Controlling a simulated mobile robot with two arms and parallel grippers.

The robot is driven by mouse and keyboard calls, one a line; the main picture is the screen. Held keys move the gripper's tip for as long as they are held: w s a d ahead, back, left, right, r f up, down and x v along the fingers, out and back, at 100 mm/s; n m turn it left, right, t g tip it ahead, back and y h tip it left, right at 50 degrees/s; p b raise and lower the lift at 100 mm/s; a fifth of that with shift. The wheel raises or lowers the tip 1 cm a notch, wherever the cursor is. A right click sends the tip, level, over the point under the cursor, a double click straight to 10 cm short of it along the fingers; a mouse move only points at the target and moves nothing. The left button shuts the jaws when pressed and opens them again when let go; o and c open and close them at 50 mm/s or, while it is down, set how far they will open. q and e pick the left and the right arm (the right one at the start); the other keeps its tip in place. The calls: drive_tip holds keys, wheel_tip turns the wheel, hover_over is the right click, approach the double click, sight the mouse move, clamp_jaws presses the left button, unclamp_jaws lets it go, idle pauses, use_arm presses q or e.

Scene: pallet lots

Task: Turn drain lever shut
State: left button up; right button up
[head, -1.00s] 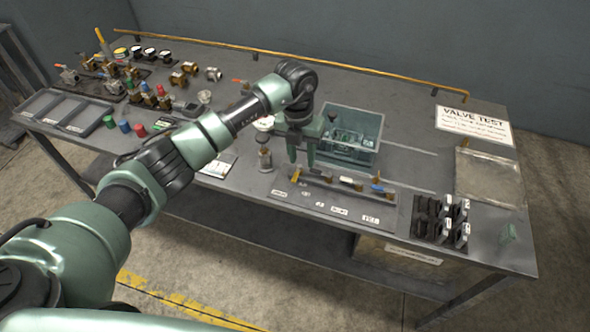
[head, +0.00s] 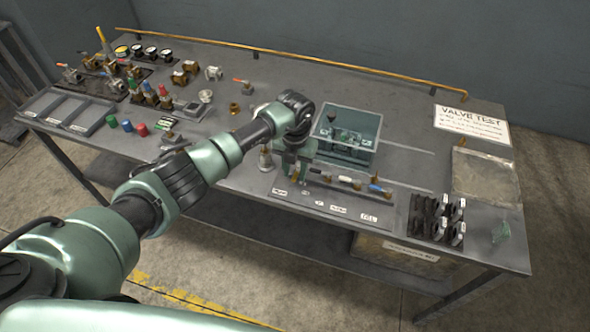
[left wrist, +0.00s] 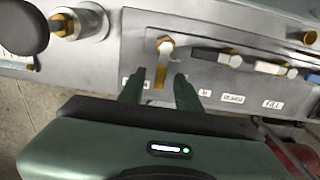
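The valve panel (head: 345,215) lies near the table's front edge, with a row of small levers and white labels. In the left wrist view, the leftmost lever (left wrist: 160,74) has a yellow handle and points toward the labels. Levers with black (left wrist: 212,56), white (left wrist: 270,68) and blue handles lie sideways to its right. The label nearest the yellow lever is partly covered by a finger, so I cannot read it. My left gripper (left wrist: 160,88) is open, with one finger on each side of the yellow handle. In the head view, my left gripper (head: 291,172) covers that lever. My right gripper is not in view.
A grey-green bin (head: 362,155) stands just behind the panel. A metal fitting with a dark knob (head: 265,158) stands left of my gripper. A black rack (head: 437,220) is to the right. Valves and trays fill the table's left end.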

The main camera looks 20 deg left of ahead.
use_arm(q)
clamp_jaws()
drive_tip(key=shift+a+f+m+b, duration=0.25)
drive_tip(key=shift+m+b, duration=0.35)
drive_tip(key=shift+b, duration=0.3)
drive_tip(key=a+m+b, duration=0.1)
drive_tip(key=m+b, duration=0.2)
drive_tip(key=b, duration=0.1)
drive_tip(key=w+a+m+b, duration=0.1)
drive_tip(key=m+b, duration=0.3)
drive_tip(key=b, duration=0.1)
drive_tip(key=w+a+m+b, duration=0.1)
drive_tip(key=m+b, duration=0.3)
drive_tip(key=b, duration=0.1)
drive_tip(key=shift+w, duration=0.2)
drive_tip(key=m+b, duration=0.2)
drive_tip(key=m, duration=0.1)
drive_tip(key=shift+w+a+r, duration=0.1)
drive_tip(key=shift+w, duration=0.3)
drive_tip(key=shift+w+r+m+b, duration=0.1)
drive_tip(key=shift+w+m+b, duration=0.2)
drive_tip(key=shift+m, duration=0.4)
drive_tip(key=shift+w+m+b, duration=0.15)
drive_tip(key=shift+m+b, duration=0.25)
drive_tip(key=shift+m, duration=0.3)
